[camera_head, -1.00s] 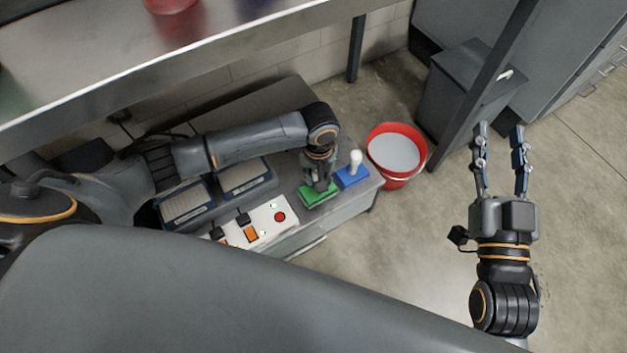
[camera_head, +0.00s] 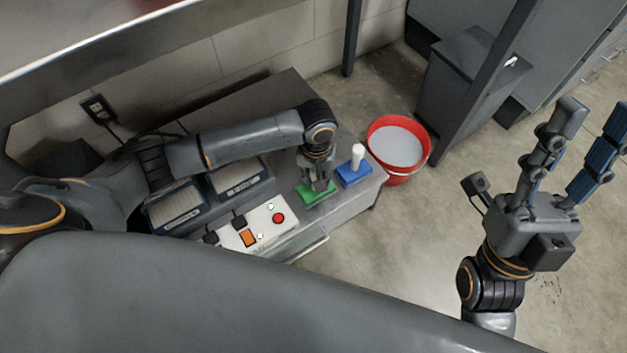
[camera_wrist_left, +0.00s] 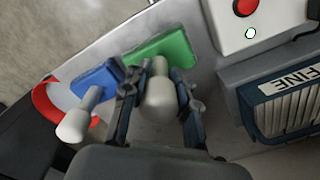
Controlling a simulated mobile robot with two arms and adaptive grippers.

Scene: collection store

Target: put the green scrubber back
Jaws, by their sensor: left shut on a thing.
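The green scrubber (camera_head: 313,194) is a green block with a pale knob handle, near the right end of the grey bench (camera_head: 285,105). My left gripper (camera_head: 318,186) points down over it and is shut on its handle. In the left wrist view the green block (camera_wrist_left: 172,48) and the pale handle (camera_wrist_left: 160,94) show between the fingers of the left gripper (camera_wrist_left: 158,88). I cannot tell whether the block touches the bench. A blue scrubber (camera_head: 353,174) with a white handle stands beside it. My right gripper (camera_head: 585,132) is open and empty, over the floor at right.
A red bucket (camera_head: 398,148) with pale contents stands past the bench end. A white control box (camera_head: 262,226) with a red button and two grey units (camera_head: 240,180) sit left of the scrubber. A shelf edge (camera_head: 105,42) crosses upper left. Floor at right is clear.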

